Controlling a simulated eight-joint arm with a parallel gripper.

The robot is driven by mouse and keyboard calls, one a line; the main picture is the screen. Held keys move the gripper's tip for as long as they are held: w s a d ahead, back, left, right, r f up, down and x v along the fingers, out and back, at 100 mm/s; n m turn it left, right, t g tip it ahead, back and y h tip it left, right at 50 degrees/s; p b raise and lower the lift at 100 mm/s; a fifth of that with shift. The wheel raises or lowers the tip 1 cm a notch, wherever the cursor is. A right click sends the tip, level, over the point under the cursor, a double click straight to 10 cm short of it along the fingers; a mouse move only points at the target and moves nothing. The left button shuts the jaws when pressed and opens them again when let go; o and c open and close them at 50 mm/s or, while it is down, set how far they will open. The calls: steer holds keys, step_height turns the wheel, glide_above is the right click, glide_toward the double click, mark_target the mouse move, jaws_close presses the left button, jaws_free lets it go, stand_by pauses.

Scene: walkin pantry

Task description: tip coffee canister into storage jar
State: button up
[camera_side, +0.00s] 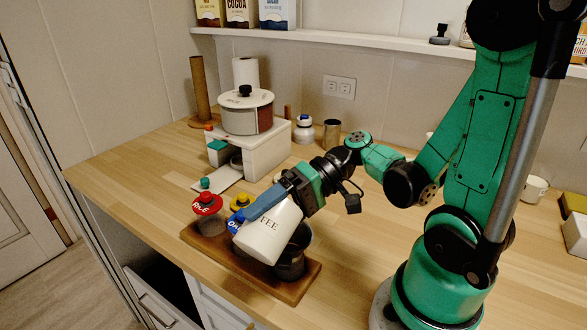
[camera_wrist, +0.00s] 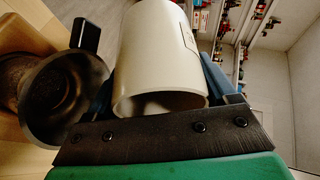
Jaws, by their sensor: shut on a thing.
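My gripper (camera_side: 248,218) has blue fingers shut on a white coffee canister (camera_side: 266,240) with dark lettering. The canister is held tilted above a wooden board (camera_side: 300,286). In the wrist view the canister (camera_wrist: 163,50) lies between the fingers, its open rim toward the palm and something pale inside. A dark open jar (camera_side: 291,264), seemingly the storage jar, stands on the board's right end, partly hidden by the canister. In the wrist view the jar (camera_wrist: 62,98) is left of the canister, its mouth open. I see nothing pouring.
Lidded jars with red (camera_side: 207,203), yellow (camera_side: 241,201) and blue (camera_side: 237,222) lids stand on the board's left part, close to the canister. Behind them a white stand (camera_side: 262,152) carries a large lidded pot (camera_side: 247,113).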

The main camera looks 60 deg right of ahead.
steer(key=w+d+r+m+t+h, duration=0.4)
steer(key=w+r+m+h, duration=0.15)
steer(key=w+r, duration=0.5)
steer(key=s+a+f+n+g, duration=0.1)
steer(key=s+f+n, duration=0.1)
steer(key=s+f, duration=0.1)
steer(key=s+a+f+n+g+y, duration=0.1)
steer(key=s+a+f+n+g, duration=0.1)
steer(key=s+f, duration=0.1)
steer(key=s+a+f+n+g, duration=0.1)
steer(key=s+f+n, duration=0.1)
steer(key=s+f, duration=0.1)
steer(key=shift+s+a+f+n+y, duration=0.1)
steer(key=shift+s+f+n+y, duration=0.1)
steer(key=shift+s, duration=0.2)
steer(key=shift+s+a+f+n+y, duration=0.1)
steer(key=shift+s+y, duration=0.05)
steer(key=shift+s, duration=0.25)
steer(key=n+g+h, duration=0.1)
steer(key=h, duration=0.3)
steer(key=shift+r, duration=0.2)
steer(key=h, duration=0.3)
steer(key=d+n+h, duration=0.1)
steer(key=shift+f, duration=0.35)
steer(key=shift+h, duration=0.4)
